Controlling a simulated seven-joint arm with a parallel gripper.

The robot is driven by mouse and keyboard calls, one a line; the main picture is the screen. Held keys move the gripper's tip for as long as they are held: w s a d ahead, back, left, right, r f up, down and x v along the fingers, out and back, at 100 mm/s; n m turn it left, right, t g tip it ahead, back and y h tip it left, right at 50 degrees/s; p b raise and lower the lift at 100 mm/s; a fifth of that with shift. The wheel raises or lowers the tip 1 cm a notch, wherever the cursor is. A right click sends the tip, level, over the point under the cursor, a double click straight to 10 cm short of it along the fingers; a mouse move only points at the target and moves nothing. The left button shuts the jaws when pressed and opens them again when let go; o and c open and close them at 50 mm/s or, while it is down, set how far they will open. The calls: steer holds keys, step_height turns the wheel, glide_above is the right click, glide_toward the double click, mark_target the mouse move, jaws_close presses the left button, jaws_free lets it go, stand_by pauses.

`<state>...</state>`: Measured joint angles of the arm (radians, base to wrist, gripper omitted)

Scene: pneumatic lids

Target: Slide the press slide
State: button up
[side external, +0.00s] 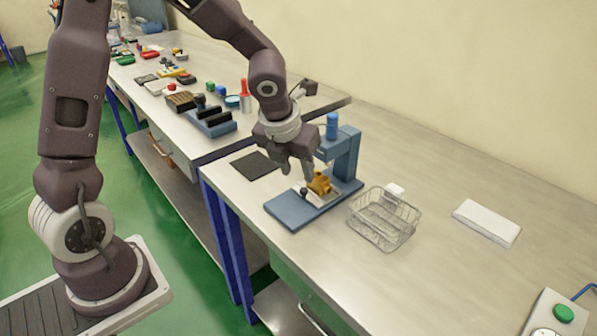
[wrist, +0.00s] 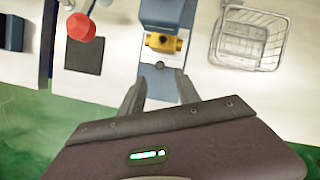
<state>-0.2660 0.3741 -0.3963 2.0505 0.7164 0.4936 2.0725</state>
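The blue press (side external: 347,155) stands on the bench, with a flat blue base (side external: 291,211). The press slide carries a yellow-orange piece (side external: 320,184) and has a dark round knob (side external: 304,191) at its front. In the wrist view the yellow piece (wrist: 163,42) lies under the blue press head (wrist: 168,12), with the knob (wrist: 160,65) in front of it. My gripper (side external: 296,170) is above the front of the press, fingers pointing down. In the wrist view my gripper (wrist: 158,86) is open and empty. The knob appears just beyond the fingertips, between their lines.
A wire basket (side external: 384,218) stands close right of the press. A dark mat (side external: 255,165) lies to its left. A white folded cloth (side external: 487,222) and a box with a green button (side external: 563,313) are farther right. The bench between cloth and button box is clear.

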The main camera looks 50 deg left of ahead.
mark_target(304, 189)
steer(key=x, duration=0.7)
jaws_close()
steer(key=shift+w, duration=0.1)
stand_by(1.2)
